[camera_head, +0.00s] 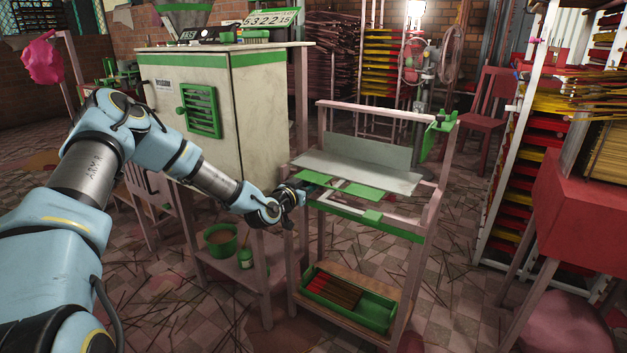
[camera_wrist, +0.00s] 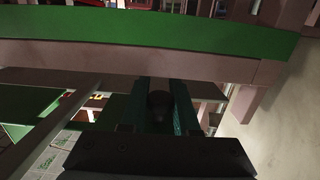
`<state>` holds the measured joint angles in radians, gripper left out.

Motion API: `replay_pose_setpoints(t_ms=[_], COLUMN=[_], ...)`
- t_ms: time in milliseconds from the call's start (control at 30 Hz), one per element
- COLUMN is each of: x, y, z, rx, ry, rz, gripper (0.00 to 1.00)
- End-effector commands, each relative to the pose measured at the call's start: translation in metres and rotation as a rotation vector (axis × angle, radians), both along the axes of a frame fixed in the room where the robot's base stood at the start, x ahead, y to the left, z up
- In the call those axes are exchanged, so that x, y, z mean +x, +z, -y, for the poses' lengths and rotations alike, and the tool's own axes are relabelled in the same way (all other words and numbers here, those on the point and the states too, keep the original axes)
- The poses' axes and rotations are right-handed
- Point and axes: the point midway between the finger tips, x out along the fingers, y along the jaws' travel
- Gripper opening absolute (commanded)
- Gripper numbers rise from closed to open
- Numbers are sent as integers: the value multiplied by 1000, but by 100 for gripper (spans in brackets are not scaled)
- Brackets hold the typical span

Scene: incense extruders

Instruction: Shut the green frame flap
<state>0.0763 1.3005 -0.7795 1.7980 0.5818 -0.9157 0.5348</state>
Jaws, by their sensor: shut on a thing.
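The green frame flap (camera_head: 357,191) is a flat green panel with a gap in it, on the pink wooden stand below the grey metal plate. It lies out nearly level, sloping slightly down to the right. My gripper (camera_head: 304,189) is at the stand's left side, by the flap's left end. In the wrist view my gripper's fingers (camera_wrist: 160,110) are shut on a dark round knob (camera_wrist: 160,103). How the knob joins the flap is hidden. A wide green strip (camera_wrist: 150,30) crosses the top of the wrist view; I cannot tell whether it is the flap.
A cream cabinet (camera_head: 262,105) stands close on the left, and a red box (camera_head: 572,215) on the right. The floor between is strewn with sticks.

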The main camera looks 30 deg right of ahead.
Motion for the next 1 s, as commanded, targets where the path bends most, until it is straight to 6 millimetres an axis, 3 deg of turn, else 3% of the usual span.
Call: replay_pose_setpoints(t_ms=[100, 1000], x=[-2, -6], y=[10, 29], z=[-1, -9], rx=[67, 798], ry=[-2, 0], rz=[-33, -437], gripper=[0, 0])
